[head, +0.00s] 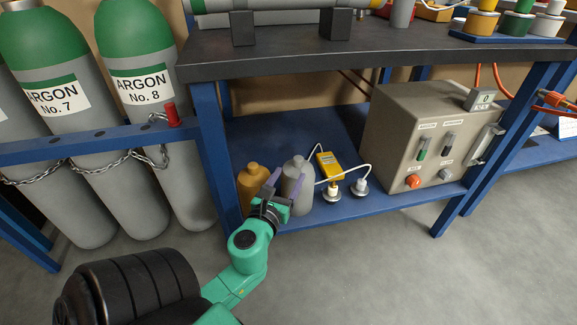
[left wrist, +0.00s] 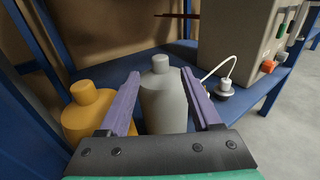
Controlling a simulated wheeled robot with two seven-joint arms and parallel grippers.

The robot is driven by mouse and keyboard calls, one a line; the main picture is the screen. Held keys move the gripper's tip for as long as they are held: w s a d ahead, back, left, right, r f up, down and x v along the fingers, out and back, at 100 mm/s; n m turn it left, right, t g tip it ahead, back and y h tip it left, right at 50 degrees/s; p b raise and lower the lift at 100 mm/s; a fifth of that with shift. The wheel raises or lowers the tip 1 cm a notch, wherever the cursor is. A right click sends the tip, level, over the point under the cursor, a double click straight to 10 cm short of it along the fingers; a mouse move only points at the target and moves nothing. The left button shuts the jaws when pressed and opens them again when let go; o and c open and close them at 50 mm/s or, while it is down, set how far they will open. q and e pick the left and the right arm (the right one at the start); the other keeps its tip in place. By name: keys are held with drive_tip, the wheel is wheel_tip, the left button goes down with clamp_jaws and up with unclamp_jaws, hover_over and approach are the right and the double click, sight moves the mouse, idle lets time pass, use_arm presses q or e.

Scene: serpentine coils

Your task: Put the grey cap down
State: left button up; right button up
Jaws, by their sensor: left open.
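A grey bottle (head: 298,190) stands upright on the blue lower shelf (head: 262,133). Its narrow top, the grey cap (head: 298,160), is the same colour as the body. In the left wrist view the grey cap (left wrist: 160,63) sits on the bottle (left wrist: 164,105), and I cannot see a seam between them. My left gripper (head: 287,174) is open, with one purple finger on each side of the bottle. In the left wrist view a gap shows between the bottle and the fingers of the gripper (left wrist: 161,75). My right gripper is not in view.
A yellow-orange bottle (head: 253,182) stands close on the left. A yellow meter (head: 329,165) and two white-cabled fittings (head: 360,187) lie to the right, before a beige control box (head: 420,135). A blue table leg (head: 215,150) and chained argon cylinders (head: 150,130) are at left.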

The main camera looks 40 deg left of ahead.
use_arm(q)
drive_tip(key=s+d+f+n+g+h, duration=0.25)
drive_tip(key=d+f+n+h, duration=0.55)
drive_tip(key=d+f+n, duration=0.55)
drive_tip(key=s+d+f+n+h, duration=0.2)
drive_tip(key=s+d+f+n, duration=0.1)
drive_tip(key=d+n, duration=0.4)
drive_tip(key=s+d+f+n+g+h, duration=0.1)
drive_tip(key=s+d+f+n+h, duration=0.2)
drive_tip(key=n, duration=0.7)
drive_tip(key=d+f, duration=0.2)
drive_tip(key=d, duration=0.2)
drive_tip(key=shift+s+d+f+h, duration=0.2)
drive_tip(key=shift+s+d+h, duration=0.1)
drive_tip(key=shift+s+d, duration=0.1)
drive_tip(key=shift+g, duration=0.35)
